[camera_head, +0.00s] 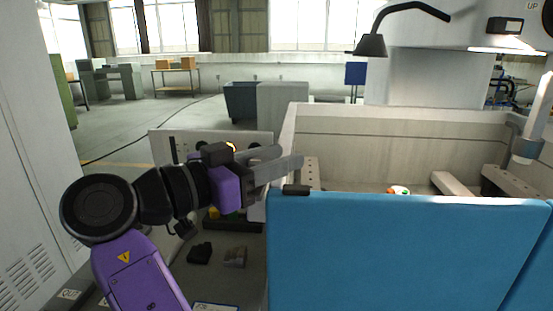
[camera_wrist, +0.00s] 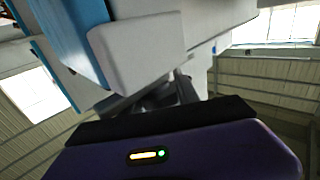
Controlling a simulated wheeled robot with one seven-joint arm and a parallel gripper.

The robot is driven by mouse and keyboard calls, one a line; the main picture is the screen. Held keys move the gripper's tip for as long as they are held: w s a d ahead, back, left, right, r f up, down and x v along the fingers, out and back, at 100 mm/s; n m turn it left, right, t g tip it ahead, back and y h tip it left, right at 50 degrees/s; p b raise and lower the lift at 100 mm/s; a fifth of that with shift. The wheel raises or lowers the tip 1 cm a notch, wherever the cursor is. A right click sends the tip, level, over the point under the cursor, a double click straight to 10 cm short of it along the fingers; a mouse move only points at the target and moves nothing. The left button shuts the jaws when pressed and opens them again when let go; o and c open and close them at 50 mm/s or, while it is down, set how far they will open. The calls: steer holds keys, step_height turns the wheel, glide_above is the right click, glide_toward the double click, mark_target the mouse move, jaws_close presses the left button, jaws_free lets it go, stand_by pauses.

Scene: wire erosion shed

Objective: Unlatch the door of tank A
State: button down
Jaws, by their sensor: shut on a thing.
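The tank door is a blue panel (camera_head: 400,250) on the near side of a pale open-topped tank (camera_head: 400,120). A blue part of it also shows at the upper left of the wrist view (camera_wrist: 70,35). A dark latch handle (camera_head: 296,189) is at the door's top left corner. My gripper (camera_head: 290,161) reaches in from the left, with its grey fingers at that corner. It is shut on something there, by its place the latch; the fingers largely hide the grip. In the wrist view a pale block (camera_wrist: 140,55) covers much of the contact area.
A low pale panel (camera_head: 215,142) stands behind my arm, left of the tank. Dark small parts (camera_head: 199,253) lie below my arm. A tall pale cabinet (camera_head: 30,200) is close on the left. A lamp (camera_head: 370,46) hangs above the tank's far side.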

steer(key=c, duration=0.9)
jaws_free()
steer(key=v, duration=0.7)
steer(key=shift+s+a+b, duration=0.25)
steer(key=shift+b, duration=0.2)
